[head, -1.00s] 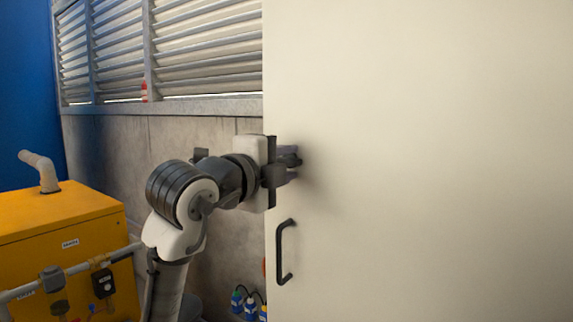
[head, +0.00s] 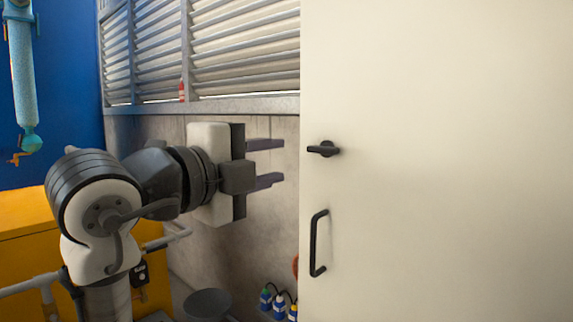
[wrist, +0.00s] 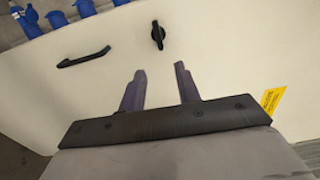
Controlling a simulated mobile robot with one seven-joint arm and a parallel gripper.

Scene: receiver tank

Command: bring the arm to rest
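My gripper (head: 266,163) is in the middle of the head view, at the end of my arm, pointing right. Its two fingers are apart with nothing between them. In the head view its fingertips end just left of the edge of a large cream panel (head: 440,160). The panel carries a black turn handle (head: 323,149) and, below it, a black pull handle (head: 318,243). In the wrist view the open gripper (wrist: 159,73) faces the same panel, with the turn handle (wrist: 158,36) beyond the fingertips and apart from them.
A yellow cabinet (head: 25,212) and grey pipes are at the left, near my arm. Several blue bottles (head: 279,305) stand low beside the panel. A louvred wall (head: 245,50) is behind. A light blue pipe (head: 22,80) hangs at upper left. A yellow label (wrist: 273,98) is on the panel.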

